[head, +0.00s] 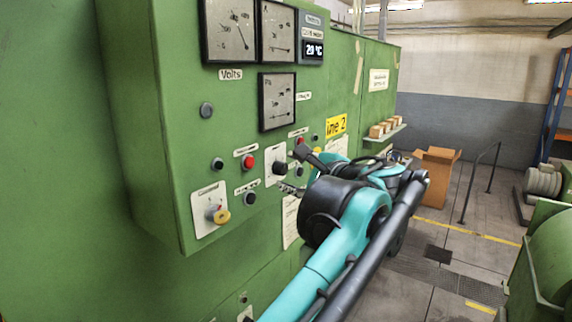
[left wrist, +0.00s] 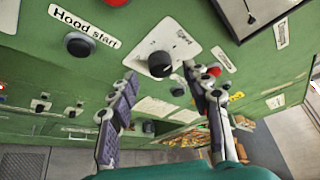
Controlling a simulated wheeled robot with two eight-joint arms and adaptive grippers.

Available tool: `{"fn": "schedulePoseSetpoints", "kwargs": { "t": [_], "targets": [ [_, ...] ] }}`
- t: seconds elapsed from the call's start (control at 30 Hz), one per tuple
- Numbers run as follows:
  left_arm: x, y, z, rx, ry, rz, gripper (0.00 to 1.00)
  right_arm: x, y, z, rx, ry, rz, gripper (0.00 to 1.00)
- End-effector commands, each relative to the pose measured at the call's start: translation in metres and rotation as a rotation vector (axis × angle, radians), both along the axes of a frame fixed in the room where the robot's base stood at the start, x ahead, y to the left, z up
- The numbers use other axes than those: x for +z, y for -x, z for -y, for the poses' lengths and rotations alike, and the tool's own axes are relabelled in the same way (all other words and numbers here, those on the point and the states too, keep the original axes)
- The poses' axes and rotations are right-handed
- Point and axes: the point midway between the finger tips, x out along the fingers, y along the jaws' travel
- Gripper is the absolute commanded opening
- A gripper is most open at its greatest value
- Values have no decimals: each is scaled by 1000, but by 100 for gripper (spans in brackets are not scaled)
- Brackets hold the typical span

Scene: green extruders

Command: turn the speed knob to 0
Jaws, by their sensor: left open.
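The speed knob (head: 279,168) is a black round knob on a white plate on the green cabinet front. It also shows in the left wrist view (left wrist: 160,64), on its tilted white plate (left wrist: 182,42). The plate's marks are too small to read, and I cannot tell the knob's setting. My left gripper (head: 294,170) is open in front of the plate. In the left wrist view its two dark fingers (left wrist: 160,74) point at the panel, one on each side of the knob. The knob appears just beyond the fingertips; contact cannot be made out. My right gripper is not in view.
A red button (head: 249,161), a black button (head: 249,198) and a yellow-and-red switch (head: 218,214) sit near the knob. Gauges (head: 277,101) are above. A shelf with small boxes (head: 384,129) sticks out farther along. An open carton (head: 437,176) stands on the floor.

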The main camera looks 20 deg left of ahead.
Motion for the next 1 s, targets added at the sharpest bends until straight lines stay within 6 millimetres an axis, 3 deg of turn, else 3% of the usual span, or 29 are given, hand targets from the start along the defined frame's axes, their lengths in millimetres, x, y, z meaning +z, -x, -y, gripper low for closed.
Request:
{"fn": "schedulePoseSetpoints", "kwargs": {
  "t": [0.2,0.53,0.7,0.73,1.0],
  "targets": [
    [-5,-17,-18,1,1,-1,49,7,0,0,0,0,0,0],
    [-7,-20,-21,0,2,0,49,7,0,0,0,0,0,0],
    [-7,-20,-21,0,2,0,4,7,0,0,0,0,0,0],
    [-7,-20,-21,0,2,0,0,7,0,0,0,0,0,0],
    [-7,-20,-21,0,6,12,0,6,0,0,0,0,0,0]
  ]
}}
